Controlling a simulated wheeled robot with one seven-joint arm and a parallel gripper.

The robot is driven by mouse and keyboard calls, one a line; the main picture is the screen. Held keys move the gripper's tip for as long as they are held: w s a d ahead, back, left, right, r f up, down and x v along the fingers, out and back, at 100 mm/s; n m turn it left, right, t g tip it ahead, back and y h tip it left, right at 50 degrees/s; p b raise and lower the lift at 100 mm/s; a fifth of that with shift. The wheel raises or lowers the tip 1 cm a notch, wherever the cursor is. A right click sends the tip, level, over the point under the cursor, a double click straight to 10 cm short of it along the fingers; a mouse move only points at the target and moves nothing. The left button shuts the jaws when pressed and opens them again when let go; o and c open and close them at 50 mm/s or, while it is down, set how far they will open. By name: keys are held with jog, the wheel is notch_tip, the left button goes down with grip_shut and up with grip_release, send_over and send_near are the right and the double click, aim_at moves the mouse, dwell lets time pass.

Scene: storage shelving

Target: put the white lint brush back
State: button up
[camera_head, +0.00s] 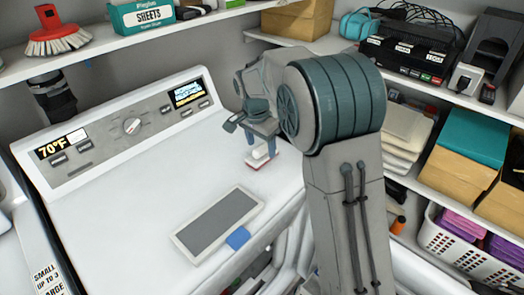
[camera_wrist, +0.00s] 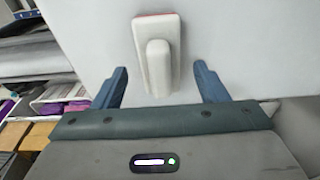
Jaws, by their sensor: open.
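The white lint brush (camera_head: 263,157) with a red edge lies on the white washer top (camera_head: 130,210), near its right rear side. In the wrist view the brush (camera_wrist: 157,55) stands out large, its raised white handle pointing toward my gripper. My gripper (camera_head: 260,145) is open with blue fingers and is right at the brush. In the wrist view the near end of the handle lies between the two fingers (camera_wrist: 161,72), with a gap on both sides. The fingers do not appear to touch it. The exact height of the fingertips over the washer top is hard to tell.
A grey flat panel (camera_head: 217,222) with a blue tab (camera_head: 238,238) lies on the washer's front. The control panel (camera_head: 120,128) rises behind. An upper shelf holds a red scrub brush (camera_head: 57,35) and a teal sheets box (camera_head: 143,14). Loaded shelves with boxes (camera_head: 470,148) and a white basket (camera_head: 465,252) stand right.

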aim_at(258, 149)
jog(key=r, duration=0.5)
jog(key=s+a+r, duration=0.1)
jog(key=r, duration=0.2)
jog(key=shift+r, duration=0.25)
jog(key=s+d+r+n, duration=0.2)
jog(key=s+d+n, duration=0.2)
jog(key=s+d, duration=0.65)
jog(key=s+d+f+n+t, duration=0.1)
jog(key=s+f+n, duration=0.1)
jog(key=s, duration=0.7)
jog(key=s+d+f+n+y, duration=0.1)
jog(key=s+d+f+n, duration=0.1)
jog(key=s, duration=0.7)
jog(key=shift+f+n+t, duration=0.4)
jog(key=shift+f+n, duration=0.1)
jog(key=shift+f, duration=0.4)
